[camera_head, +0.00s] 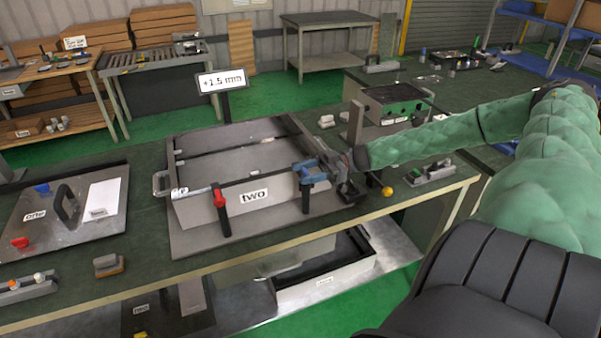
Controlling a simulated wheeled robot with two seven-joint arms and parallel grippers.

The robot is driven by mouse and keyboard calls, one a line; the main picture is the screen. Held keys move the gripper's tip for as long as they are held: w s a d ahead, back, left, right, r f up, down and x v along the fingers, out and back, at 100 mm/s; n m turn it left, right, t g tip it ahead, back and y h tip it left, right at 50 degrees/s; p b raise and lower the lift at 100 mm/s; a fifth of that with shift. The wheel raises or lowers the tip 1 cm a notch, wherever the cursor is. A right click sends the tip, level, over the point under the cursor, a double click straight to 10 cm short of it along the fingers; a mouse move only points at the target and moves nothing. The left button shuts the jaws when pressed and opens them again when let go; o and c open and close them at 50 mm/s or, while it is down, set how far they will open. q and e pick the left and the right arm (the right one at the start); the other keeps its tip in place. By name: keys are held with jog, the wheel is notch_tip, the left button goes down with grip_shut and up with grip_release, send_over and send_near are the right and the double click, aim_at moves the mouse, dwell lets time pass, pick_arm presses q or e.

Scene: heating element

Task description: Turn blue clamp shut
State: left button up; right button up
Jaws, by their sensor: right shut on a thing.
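The blue clamp (308,171) sits on top of a dark post at the front right of the grey box fixture labelled "two" (190,211). My right gripper (328,164) comes in from the right and is shut on the blue clamp at its right end. The fingertips are small and partly hidden, so the exact grip is hard to see. A red clamp (219,196) sits on another post at the front left of the same fixture. My left gripper is not in view.
A sign reading "+1.5 mm" (222,81) stands behind the fixture. A plate labelled "one" (112,211) lies left on the green table. A control box (396,103) stands behind my right arm. A yellow ball (387,191) is near the table's front edge.

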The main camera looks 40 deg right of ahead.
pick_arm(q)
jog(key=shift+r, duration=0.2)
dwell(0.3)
pick_arm(e)
jog(key=o, duration=1.4)
jog(key=shift+d, duration=0.1)
jog(key=shift+s+d+g, duration=0.1)
jog(key=shift+d+g, duration=0.1)
jog(key=shift+g, duration=0.1)
jog(key=b+v, duration=0.1)
jog(key=v, duration=0.4)
jog(key=shift+s+d+f, duration=0.1)
jog(key=shift+d+f, duration=0.05)
jog(key=shift+d, duration=0.15)
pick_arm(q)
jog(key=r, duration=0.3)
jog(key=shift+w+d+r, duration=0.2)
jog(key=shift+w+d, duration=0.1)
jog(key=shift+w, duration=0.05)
pick_arm(e)
jog(key=shift+s+d, duration=0.25)
jog(key=shift+d, duration=0.45)
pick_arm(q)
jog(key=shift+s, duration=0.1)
